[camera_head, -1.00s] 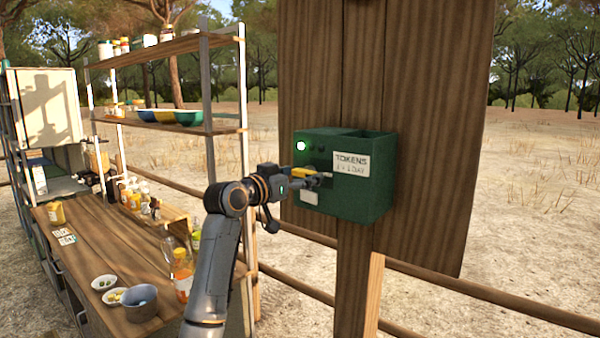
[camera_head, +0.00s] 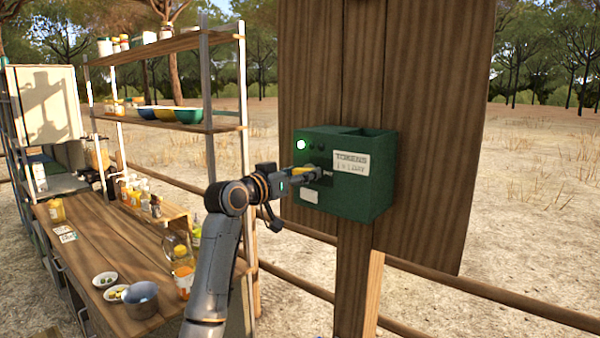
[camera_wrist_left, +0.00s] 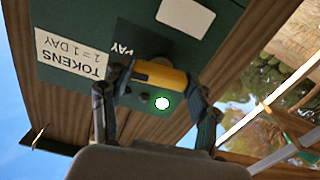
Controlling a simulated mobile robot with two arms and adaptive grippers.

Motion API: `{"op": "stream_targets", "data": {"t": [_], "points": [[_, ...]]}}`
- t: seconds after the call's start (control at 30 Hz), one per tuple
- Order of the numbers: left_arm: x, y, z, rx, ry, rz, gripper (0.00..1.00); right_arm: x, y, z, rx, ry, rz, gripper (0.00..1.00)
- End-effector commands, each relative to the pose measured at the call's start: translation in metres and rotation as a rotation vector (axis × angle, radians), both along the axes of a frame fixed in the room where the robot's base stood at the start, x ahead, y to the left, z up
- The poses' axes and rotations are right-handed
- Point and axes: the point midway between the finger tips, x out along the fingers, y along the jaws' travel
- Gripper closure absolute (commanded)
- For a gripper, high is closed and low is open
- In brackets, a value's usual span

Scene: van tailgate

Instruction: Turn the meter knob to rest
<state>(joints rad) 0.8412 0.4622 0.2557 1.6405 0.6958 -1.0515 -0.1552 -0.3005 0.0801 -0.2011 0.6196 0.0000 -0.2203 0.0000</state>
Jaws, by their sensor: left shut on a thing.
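The green meter box (camera_head: 345,203) is fixed to a wooden post and carries a "TOKENS" label (camera_head: 350,162). My left gripper (camera_head: 318,174) is at its front face, left of and below the label. My left gripper also shows there (camera_wrist_left: 155,82), shut on the knob. A lit white-green lamp (camera_head: 301,144) is on the box's face, with small dark spots beside it. In the head view the fingers partly hide the knob. My right gripper is not in view.
A wooden panel (camera_head: 430,150) stands behind the box. On the left are a wooden counter (camera_head: 110,245) with bowls and bottles, and a shelf rack (camera_head: 160,50). A wooden rail (camera_head: 480,290) runs low past the post.

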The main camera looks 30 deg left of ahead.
Motion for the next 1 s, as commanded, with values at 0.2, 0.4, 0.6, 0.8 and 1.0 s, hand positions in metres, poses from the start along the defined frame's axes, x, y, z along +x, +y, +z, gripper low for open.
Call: {"op": "stream_targets", "data": {"t": [0.2,0.4,0.6,0.8,1.0], "points": [[0.0,-0.001,0.002,-0.179,0.017,-0.001,0.71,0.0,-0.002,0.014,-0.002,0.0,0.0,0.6],[0.0,-0.001,0.002,-0.372,0.031,-0.001,0.71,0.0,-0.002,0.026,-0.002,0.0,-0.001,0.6],[0.0,0.0,0.003,-0.562,0.046,0.0,0.71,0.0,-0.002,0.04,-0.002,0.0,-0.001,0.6],[0.0,0.0,0.003,-0.751,0.062,0.0,0.71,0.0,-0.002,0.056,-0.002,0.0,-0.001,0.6],[0.0,-0.001,0.003,-0.942,0.077,0.0,0.71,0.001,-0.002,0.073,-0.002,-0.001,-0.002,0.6]]}}
